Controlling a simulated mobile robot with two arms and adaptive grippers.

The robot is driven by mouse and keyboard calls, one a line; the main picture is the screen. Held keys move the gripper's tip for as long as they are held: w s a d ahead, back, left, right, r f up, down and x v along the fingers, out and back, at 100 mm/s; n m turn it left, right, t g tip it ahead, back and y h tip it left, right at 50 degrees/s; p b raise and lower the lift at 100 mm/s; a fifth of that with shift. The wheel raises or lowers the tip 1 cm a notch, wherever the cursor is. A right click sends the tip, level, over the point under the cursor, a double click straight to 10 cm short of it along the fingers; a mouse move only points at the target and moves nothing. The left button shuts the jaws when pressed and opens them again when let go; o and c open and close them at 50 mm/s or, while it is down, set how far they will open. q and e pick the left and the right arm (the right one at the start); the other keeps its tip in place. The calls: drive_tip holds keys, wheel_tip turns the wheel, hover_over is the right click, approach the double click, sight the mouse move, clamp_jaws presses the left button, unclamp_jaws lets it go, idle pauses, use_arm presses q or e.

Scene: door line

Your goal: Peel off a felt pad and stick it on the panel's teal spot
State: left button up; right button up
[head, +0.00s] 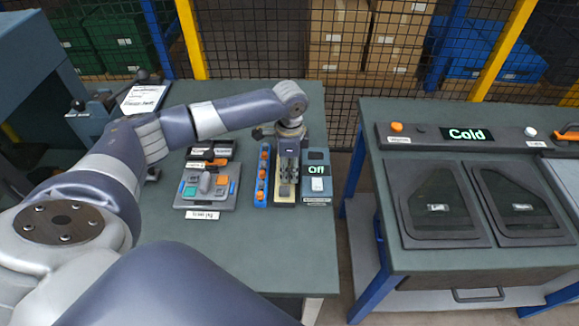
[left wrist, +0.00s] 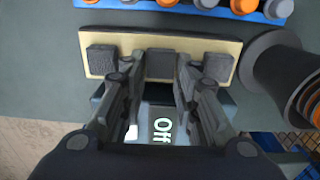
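The cream backing strip (left wrist: 160,42) carries three dark grey felt pads in a row: one left (left wrist: 102,60), one in the middle (left wrist: 160,66), one right (left wrist: 217,67). My left gripper (left wrist: 158,78) is open over the strip, its fingers on either side of the middle pad and apart from it. In the head view the left gripper (head: 287,172) points down over the strip (head: 285,204). The panel (head: 206,201), left of it, has small coloured spots, one teal-looking (head: 190,191), around a grey raised piece. My right gripper is out of view.
A blue rack (head: 261,188) of orange and grey knobs stands beside the strip. On its other side is a box reading "Off" (head: 316,170). The bench (head: 260,245) is clear in front. A second bench with a "Cold" display (head: 466,134) stands right, across a gap.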

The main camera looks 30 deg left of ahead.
sight(289, 172)
use_arm(q)
clamp_jaws()
drive_tip(key=shift+r, duration=0.3)
wheel_tip(289, 172, up, 6)
drive_tip(key=p, duration=0.7)
drive_tip(key=shift+f+p, duration=0.1)
drive_tip(key=shift+p, duration=0.3)
drive_tip(key=shift+d, duration=0.1)
idle(0.6)
